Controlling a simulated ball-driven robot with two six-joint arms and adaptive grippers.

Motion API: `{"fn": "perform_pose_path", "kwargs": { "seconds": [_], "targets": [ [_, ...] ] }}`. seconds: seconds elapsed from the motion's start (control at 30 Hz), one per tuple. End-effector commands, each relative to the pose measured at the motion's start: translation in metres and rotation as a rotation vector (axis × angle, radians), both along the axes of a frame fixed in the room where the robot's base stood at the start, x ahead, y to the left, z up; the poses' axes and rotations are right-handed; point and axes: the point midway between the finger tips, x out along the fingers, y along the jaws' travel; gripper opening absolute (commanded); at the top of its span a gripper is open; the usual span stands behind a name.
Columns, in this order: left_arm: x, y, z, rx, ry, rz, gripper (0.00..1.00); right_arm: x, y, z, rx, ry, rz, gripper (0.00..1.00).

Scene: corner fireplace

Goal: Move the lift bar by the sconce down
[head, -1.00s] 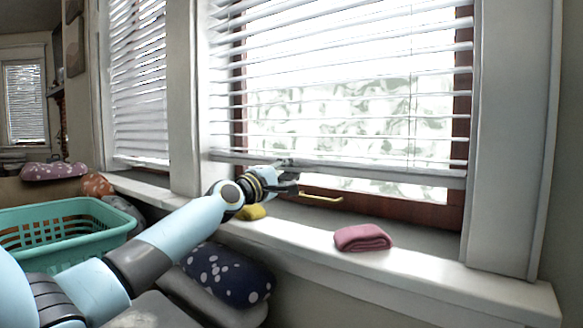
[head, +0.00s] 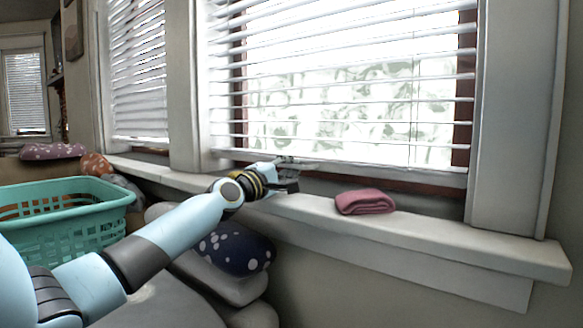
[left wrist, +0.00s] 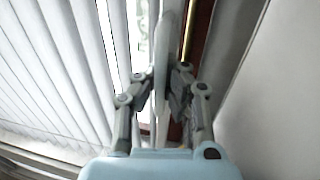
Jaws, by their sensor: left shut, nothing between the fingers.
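The white bottom rail (head: 420,174) of the large window blind, which I take for the lift bar, runs across the window just above the sill. No sconce is in view. My left gripper (head: 288,174) is at the left part of this rail. In the left wrist view the fingers (left wrist: 168,88) are drawn in close around the pale rail (left wrist: 168,35), but no firm hold shows. Part of the rail is hidden by the fingers. A yellow strip (left wrist: 188,30) shows beside it. My right gripper is not in view.
A folded pink cloth (head: 364,202) lies on the white sill (head: 440,234), right of my gripper. A dotted dark blue cushion (head: 234,250) is below the sill. A green basket (head: 75,233) stands at left. The sill's right part is clear.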

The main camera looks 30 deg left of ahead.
Motion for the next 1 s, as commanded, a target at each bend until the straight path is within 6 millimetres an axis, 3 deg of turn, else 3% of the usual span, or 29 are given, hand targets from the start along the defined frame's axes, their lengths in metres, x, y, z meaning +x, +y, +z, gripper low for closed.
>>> {"fn": "perform_pose_path", "kwargs": {
  "seconds": [0.07, 0.3, 0.67, 0.93, 1.0],
  "targets": [
    [0.000, 0.000, 0.000, -0.001, 0.000, -0.001, 0.03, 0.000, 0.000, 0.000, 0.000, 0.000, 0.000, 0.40],
    [0.000, 0.000, 0.000, 0.000, -0.001, 0.000, 0.34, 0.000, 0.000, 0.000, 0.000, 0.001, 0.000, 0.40],
    [0.000, 0.000, 0.004, 0.002, -0.002, -0.002, 0.34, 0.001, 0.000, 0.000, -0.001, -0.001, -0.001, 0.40],
    [0.000, 0.000, 0.029, 0.005, -0.005, 0.000, 0.34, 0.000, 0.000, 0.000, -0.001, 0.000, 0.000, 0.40],
    [0.000, 0.000, 0.044, 0.007, -0.008, -0.002, 0.34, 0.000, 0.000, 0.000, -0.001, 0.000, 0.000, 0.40]
  ]
}}
